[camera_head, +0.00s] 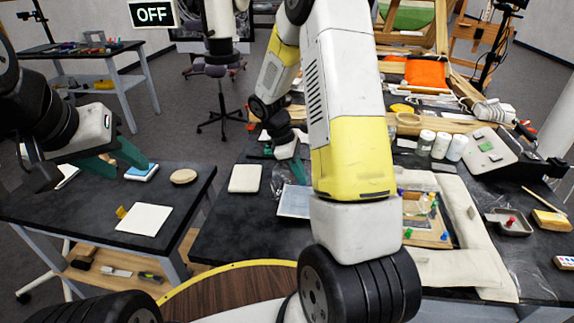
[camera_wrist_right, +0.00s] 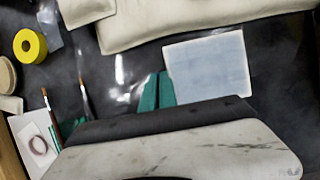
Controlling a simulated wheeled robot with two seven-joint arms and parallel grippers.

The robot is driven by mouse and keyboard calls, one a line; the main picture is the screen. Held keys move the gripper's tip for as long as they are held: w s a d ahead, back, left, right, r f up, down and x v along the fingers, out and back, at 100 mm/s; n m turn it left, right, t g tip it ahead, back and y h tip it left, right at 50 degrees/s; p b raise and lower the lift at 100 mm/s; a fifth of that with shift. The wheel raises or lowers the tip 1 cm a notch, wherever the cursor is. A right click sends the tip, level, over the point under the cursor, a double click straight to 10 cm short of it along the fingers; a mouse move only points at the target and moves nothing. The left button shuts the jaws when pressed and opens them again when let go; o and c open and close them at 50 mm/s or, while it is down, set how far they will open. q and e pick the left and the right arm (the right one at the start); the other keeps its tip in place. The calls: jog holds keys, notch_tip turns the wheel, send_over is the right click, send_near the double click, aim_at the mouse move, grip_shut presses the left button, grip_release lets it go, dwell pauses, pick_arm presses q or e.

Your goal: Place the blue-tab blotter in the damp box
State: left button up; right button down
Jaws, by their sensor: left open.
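A small white slab with a blue top (camera_head: 141,173) lies on the left table, just beyond my left gripper; I cannot tell whether it is the blue-tab blotter. My left gripper (camera_head: 118,163) is open, its teal fingers spread low over that table. A white sheet with a yellow tab (camera_head: 144,220) lies nearer. My right gripper (camera_wrist_right: 157,91) is shut and empty, over the dark middle table. A pale blue-white panel (camera_wrist_right: 207,68) lies beside its fingertips, partly hidden by my arm in the head view (camera_head: 293,201). I cannot make out the damp box for sure.
A round wooden disc (camera_head: 183,176) lies on the left table. A cream pad (camera_head: 245,179) is on the middle table. Long cream cushions (camera_wrist_right: 180,18), a yellow tape roll (camera_wrist_right: 30,46) and brushes (camera_wrist_right: 83,100) surround my right gripper. White jars (camera_head: 441,145) stand further right.

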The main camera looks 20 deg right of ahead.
jog(key=shift+f, duration=0.85)
jog(key=shift+f, duration=0.1)
jog(key=c, duration=1.7)
grip_release()
